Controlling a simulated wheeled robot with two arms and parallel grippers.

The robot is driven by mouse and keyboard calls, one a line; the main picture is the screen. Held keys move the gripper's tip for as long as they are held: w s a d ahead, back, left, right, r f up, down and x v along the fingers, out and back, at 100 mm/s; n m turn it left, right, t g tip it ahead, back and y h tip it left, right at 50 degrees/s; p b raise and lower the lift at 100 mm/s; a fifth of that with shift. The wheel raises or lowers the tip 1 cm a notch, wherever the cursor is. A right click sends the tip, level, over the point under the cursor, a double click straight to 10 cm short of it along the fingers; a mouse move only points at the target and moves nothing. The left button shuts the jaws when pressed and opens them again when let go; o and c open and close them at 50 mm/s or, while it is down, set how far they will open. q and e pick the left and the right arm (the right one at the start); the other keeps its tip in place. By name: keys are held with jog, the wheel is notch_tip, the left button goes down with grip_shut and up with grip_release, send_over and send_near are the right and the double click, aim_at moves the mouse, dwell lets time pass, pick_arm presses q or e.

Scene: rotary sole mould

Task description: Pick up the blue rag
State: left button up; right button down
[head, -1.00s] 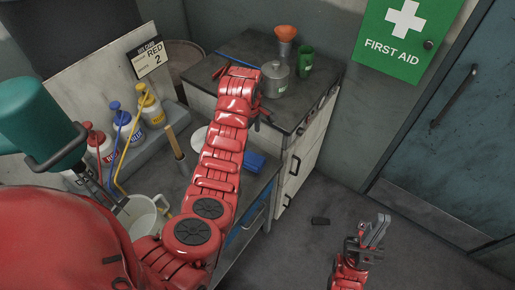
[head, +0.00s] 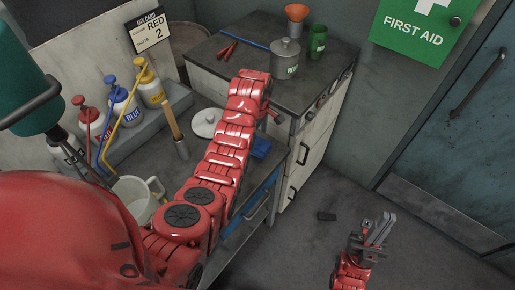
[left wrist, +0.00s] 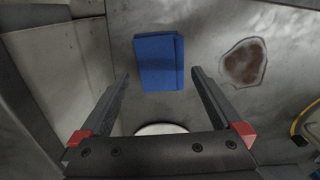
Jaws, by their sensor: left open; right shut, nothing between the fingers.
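The blue rag (head: 260,147) lies folded on the grey metal worktop, beside my left arm in the head view. It shows as a flat blue rectangle in the left wrist view (left wrist: 155,62). My left gripper (left wrist: 159,73) is open and empty above the worktop. In the left wrist view the rag appears between and beyond its two fingertips, apart from them. In the head view my left arm hides most of that gripper. My right gripper (head: 380,228) is shut and empty over the floor at the lower right.
A white lid (head: 207,123) lies near the rag. A wooden-handled tool (head: 173,125), paint bottles (head: 151,87) and a white jug (head: 137,198) stand to the left. A cabinet behind bears a grey pot (head: 286,58), a green cup (head: 317,41) and red pliers (head: 228,50).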

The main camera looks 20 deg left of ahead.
aim_at(258, 143)
pick_arm(q)
jog(key=shift+f+p, duration=0.15)
jog(key=shift+p, duration=0.2)
notch_tip(258, 143, down, 4)
jog(key=shift+w+r+p, duration=0.15)
jog(key=shift+r+p, duration=0.1)
jog(key=shift+p, duration=0.85)
jog(key=shift+f, duration=0.7)
jog(key=c, duration=1.2)
jog(key=shift+r, duration=0.1)
